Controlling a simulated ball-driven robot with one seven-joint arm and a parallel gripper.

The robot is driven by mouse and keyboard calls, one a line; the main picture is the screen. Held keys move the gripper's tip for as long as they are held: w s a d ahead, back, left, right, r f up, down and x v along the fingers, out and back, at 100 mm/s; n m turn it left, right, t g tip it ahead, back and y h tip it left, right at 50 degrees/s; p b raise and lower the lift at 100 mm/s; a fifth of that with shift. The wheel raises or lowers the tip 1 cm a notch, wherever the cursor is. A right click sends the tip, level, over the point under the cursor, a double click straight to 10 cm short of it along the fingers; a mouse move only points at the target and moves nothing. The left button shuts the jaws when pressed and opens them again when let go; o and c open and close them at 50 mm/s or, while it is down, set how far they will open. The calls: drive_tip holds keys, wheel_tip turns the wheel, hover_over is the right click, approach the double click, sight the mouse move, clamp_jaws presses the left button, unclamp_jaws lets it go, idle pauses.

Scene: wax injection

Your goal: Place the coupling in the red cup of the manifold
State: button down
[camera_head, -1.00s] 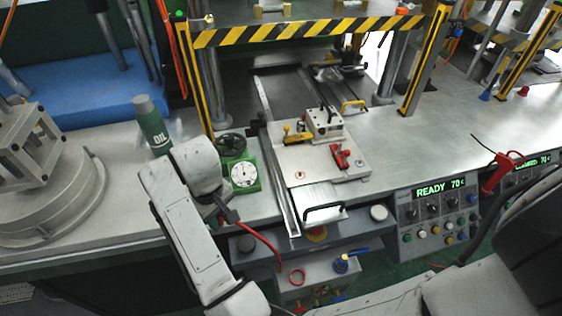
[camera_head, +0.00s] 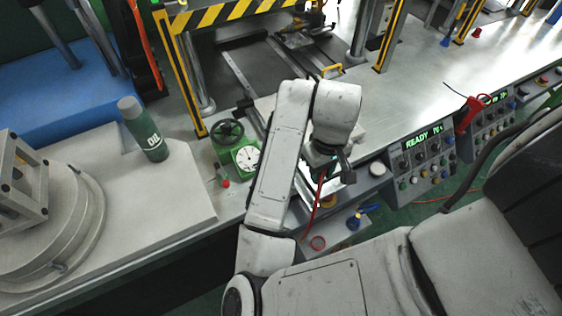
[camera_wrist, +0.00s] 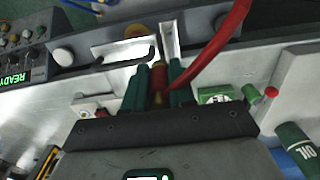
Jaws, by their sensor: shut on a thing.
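My gripper (camera_head: 318,162) is in front of the bench in the head view, with a red hose hanging from it. In the wrist view its teal fingers (camera_wrist: 160,90) are shut on the coupling (camera_wrist: 158,78), a small red and brass piece largely hidden between them. The red cup (camera_head: 317,243) shows as a red ring on the manifold (camera_head: 338,232), below and apart from my gripper. A blue fitting with a yellow part (camera_head: 356,219) stands beside it, to the right. My arm hides part of the manifold.
A green gauge unit (camera_head: 240,155) and an oil bottle (camera_head: 143,129) stand on the bench left of my arm. A READY control panel (camera_head: 424,150) is to the right. A striped press frame (camera_head: 225,12) rises behind. Another red-handled item (camera_head: 470,115) stands further right.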

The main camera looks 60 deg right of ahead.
drive_tip(key=w+f, duration=0.2)
drive_tip(key=w, duration=0.1)
drive_tip(key=w+f+b, duration=0.1)
drive_tip(key=w+f, duration=0.2)
drive_tip(key=w, duration=0.1)
drive_tip(key=w+f, duration=0.2)
drive_tip(key=w, duration=0.1)
drive_tip(key=shift+w+f, duration=0.25)
drive_tip(key=shift+f, duration=0.05)
drive_tip(key=shift+w+d+f, duration=0.1)
drive_tip(key=shift+w+f, duration=0.3)
drive_tip(key=shift+f, duration=0.05)
drive_tip(key=shift+w+f+p, duration=0.15)
drive_tip(key=shift+f+p, duration=0.15)
drive_tip(key=shift+f, duration=1.45)
drive_tip(key=shift+f, duration=0.15)
drive_tip(key=c, duration=1.2)
unclamp_jaws()
